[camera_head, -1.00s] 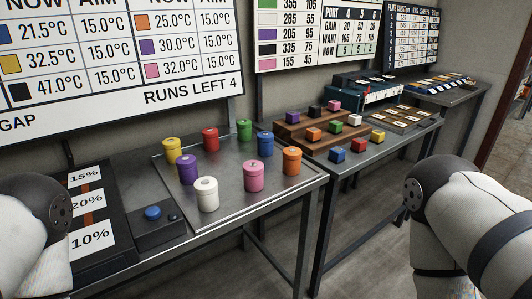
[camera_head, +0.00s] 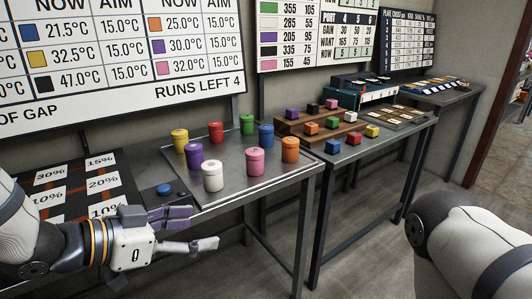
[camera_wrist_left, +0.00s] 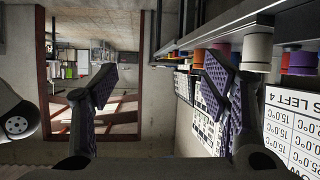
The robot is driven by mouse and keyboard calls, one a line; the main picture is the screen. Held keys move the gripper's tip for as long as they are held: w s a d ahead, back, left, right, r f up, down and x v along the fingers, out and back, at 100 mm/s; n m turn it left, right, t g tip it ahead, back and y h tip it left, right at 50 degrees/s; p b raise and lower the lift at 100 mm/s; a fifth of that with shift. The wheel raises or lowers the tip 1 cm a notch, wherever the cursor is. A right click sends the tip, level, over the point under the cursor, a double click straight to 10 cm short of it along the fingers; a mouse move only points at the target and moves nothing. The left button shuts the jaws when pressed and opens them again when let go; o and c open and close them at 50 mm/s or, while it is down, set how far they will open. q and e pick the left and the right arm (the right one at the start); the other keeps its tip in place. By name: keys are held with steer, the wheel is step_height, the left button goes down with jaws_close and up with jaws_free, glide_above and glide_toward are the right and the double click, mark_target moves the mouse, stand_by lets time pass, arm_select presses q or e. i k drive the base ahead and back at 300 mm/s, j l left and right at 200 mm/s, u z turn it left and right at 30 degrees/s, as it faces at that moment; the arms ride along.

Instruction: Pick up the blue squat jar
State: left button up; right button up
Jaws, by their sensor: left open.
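The blue squat jar (camera_head: 266,134) stands upright on the grey tray (camera_head: 225,191) in the head view, at its back right, behind the pink jar (camera_head: 255,161) and left of the orange jar (camera_head: 290,149). My left gripper (camera_head: 204,229) is open and empty, in front of the tray and low, well short of the blue jar. In the left wrist view its fingers (camera_wrist_left: 160,82) are spread with nothing between them. My right gripper is out of view.
White (camera_head: 213,175), purple (camera_head: 194,156), yellow (camera_head: 180,141), red (camera_head: 216,132) and green (camera_head: 247,124) jars share the tray. A button box (camera_head: 164,190) and percent-marked panel (camera_head: 75,190) lie left. Coloured cubes stand on another table right, across a gap.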

mark_target(266, 131)
steer(key=i+z, duration=0.1)
steer(key=z, duration=0.8)
steer(key=i+z, duration=0.15)
steer(key=z, duration=0.3)
steer(key=i+j+z, duration=0.1)
steer(key=z, duration=0.8)
steer(key=i+j+z, duration=0.1)
steer(key=z, duration=0.4)
steer(key=j+z, duration=0.2)
steer(key=z, duration=0.25)
steer(key=j+u, duration=0.6)
steer(key=u, duration=0.2)
steer(key=j+u, duration=0.5)
steer(key=u, duration=0.25)
steer(key=j+u, duration=0.15)
steer(key=u, duration=0.25)
steer(key=j+u, duration=0.15)
steer(key=u, duration=0.25)
steer(key=i+j+u, duration=0.1)
steer(key=u, duration=0.3)
